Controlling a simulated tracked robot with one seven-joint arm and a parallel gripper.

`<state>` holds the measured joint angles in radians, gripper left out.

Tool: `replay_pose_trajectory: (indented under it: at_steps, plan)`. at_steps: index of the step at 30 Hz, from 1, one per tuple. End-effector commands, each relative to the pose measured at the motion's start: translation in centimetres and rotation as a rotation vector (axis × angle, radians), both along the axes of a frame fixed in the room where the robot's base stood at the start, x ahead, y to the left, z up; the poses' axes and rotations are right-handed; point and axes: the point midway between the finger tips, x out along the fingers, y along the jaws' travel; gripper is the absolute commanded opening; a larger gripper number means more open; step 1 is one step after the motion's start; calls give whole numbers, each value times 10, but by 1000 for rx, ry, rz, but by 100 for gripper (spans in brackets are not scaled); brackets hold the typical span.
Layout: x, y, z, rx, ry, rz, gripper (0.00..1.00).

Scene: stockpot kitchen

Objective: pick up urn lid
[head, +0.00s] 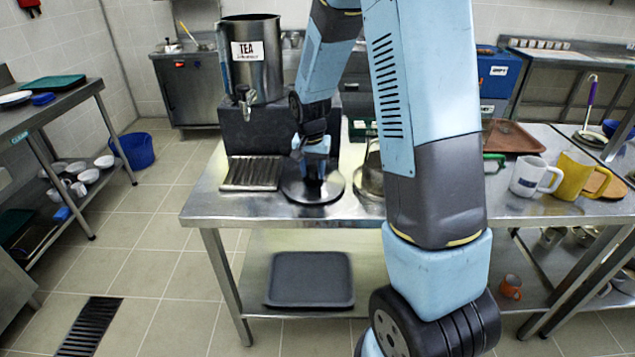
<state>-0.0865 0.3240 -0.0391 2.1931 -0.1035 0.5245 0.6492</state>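The urn lid (293,189) appears as a dark round disc lying flat on the steel table, in front of the black stand. My gripper (316,178) points down over the middle of the lid, at or very near it. The fingertips and any knob are too small and dark to make out, so I cannot tell whether it grips the lid. The steel tea urn (268,75), labelled TEA, stands on the black stand (245,133) behind and left of the gripper. Its top looks dark and uncovered.
A drip grille (252,173) lies left of the lid. A metal pot (369,178) stands close on its right, partly behind my arm. A white mug (526,177), yellow jug (573,178) and brown tray (513,137) are further right. A dark tray (310,280) lies on the lower shelf.

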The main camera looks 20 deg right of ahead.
Motion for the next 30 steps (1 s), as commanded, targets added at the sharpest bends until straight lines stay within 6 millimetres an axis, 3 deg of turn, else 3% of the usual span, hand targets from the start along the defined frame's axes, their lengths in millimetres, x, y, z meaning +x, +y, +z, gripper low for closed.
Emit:
replay_pose_trajectory:
  at_steps: [11,20,27,30]
  plan:
    - [0,0,0,0,0,0,2]
    - [0,0,3,0,-1,1,2]
    - [0,1,36,0,-6,0,2]
    - [-13,0,48,0,-4,1,2]
